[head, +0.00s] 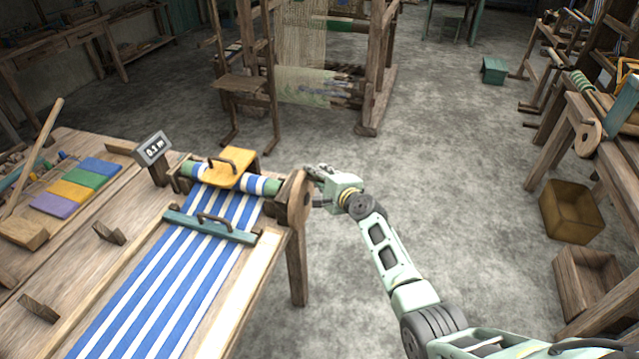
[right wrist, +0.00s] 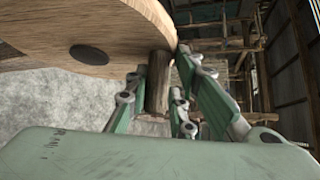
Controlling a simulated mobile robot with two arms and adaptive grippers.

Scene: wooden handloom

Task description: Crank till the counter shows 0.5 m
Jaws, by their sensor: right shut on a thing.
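The counter (head: 152,149) is a small dark display on a post at the table's back; it reads 0.something m, and the last digit is too small to read surely. The crank (head: 296,203) is a round wooden disc on the right end of the roller; it also fills the upper left of the right wrist view (right wrist: 85,25). Its wooden handle peg (right wrist: 158,80) stands between the fingers of my right gripper (head: 318,184), which is shut on it. Blue and white striped cloth (head: 165,285) runs over the table to the roller. My left gripper is out of view.
A yellow handled block (head: 233,167) sits on the roller and a teal handled bar (head: 210,226) lies across the cloth. Coloured swatches (head: 78,187) lie on the table (head: 75,255) at left. A loom frame (head: 375,75) stands behind.

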